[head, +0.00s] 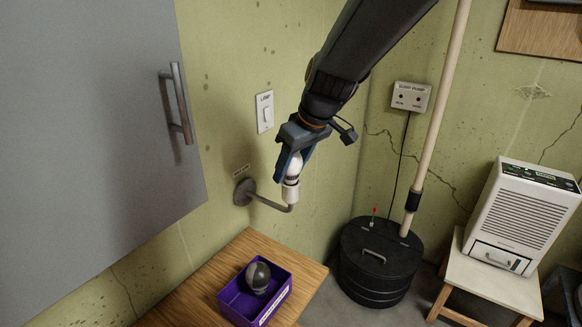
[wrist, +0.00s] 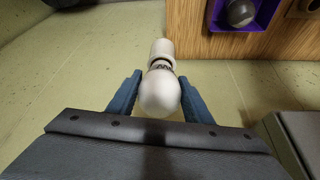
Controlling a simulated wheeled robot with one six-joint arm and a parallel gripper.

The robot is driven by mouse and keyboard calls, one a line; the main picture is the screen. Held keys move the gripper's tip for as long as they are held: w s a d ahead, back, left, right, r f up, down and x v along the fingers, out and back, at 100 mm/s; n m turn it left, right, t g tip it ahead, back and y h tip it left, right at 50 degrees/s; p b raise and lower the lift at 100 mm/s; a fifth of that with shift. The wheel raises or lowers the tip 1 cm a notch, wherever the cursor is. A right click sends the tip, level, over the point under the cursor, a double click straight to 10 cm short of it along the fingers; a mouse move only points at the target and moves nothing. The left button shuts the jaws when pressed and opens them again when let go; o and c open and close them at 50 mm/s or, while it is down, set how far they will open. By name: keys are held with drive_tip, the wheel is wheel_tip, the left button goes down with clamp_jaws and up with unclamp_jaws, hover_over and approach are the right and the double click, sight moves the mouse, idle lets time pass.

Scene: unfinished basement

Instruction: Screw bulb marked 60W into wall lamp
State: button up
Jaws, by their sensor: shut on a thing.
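My gripper (head: 291,168) points down and is shut on a white bulb (head: 294,167). In the wrist view the bulb (wrist: 159,93) sits between the two blue fingers (wrist: 159,88). The wall lamp (head: 266,202) has a round wall plate, a bent grey arm and an upright white socket (head: 290,194). The bulb is upright, its base end down at the socket's mouth and in line with it. The socket (wrist: 161,48) also shows beyond the bulb in the wrist view. Dark marks circle the bulb's neck, too small to read.
A purple bin (head: 277,306) holding a dark grey bulb (head: 258,275) stands on a wooden table (head: 252,245) below the lamp. A grey cabinet door (head: 90,140) is at left. A lamp switch (head: 265,112) is on the wall. A black sump lid (head: 380,260) and dehumidifier (head: 520,215) are at right.

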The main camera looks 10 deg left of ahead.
drive_tip(key=shift+m+t+h+p, duration=0.45)
drive_tip(key=shift+m+p, duration=0.95)
drive_tip(key=shift+p, duration=1.25)
drive_tip(key=shift+m, duration=0.4)
drive_tip(key=shift+m+t+h, duration=0.45)
drive_tip(key=shift+m+h, duration=0.2)
drive_tip(key=shift+m, duration=0.95)
drive_tip(key=shift+f+m+h+b, duration=0.1)
drive_tip(key=shift+m+h+b, duration=0.8)
drive_tip(key=shift+m+b, duration=1.5)
drive_tip(key=shift+b, duration=0.65)
drive_tip(key=shift+m+h+b, duration=0.5)
drive_tip(key=shift+m+b, duration=0.2)
drive_tip(key=shift+m, duration=0.4)
